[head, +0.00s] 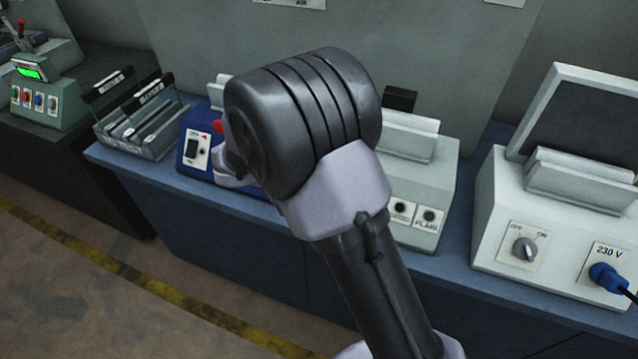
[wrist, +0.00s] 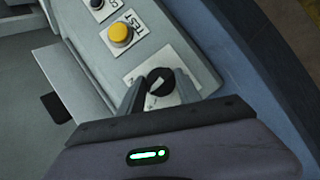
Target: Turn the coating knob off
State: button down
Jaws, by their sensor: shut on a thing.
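A round black knob (wrist: 158,84) with a white mark sits on a pale panel of a grey machine in the wrist view. My gripper (wrist: 160,92) has its two fingers on either side of this knob and is shut on it. The label by the knob is not legible, so I cannot confirm that it is the coating knob. In the head view my own arm fills the middle and hides my gripper and the held knob.
A yellow button (wrist: 120,34) marked TEST is next to the knob. In the head view, a white machine (head: 484,220) with a grey knob (head: 525,248) and blue plug (head: 607,277) stands right. A blue machine (head: 188,172) and a rack (head: 150,145) stand left. The floor in front is clear.

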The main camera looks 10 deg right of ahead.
jog(key=n+h+p, duration=0.1)
jog(key=n+h, duration=0.1)
jog(key=n, duration=0.2)
jog(key=shift+a+t+p, duration=0.1)
jog(key=shift+t+p, duration=0.25)
jog(key=shift+t, duration=0.05)
jog(key=shift+f+n, duration=0.1)
jog(key=shift+n, duration=0.2)
jog(key=c, duration=0.8)
grip_release()
jog(key=shift+c, duration=0.2)
jog(key=p+v, duration=0.5)
jog(key=v, duration=1.2)
jog(key=shift+s+a, duration=0.15)
jog(key=shift+a, duration=0.1)
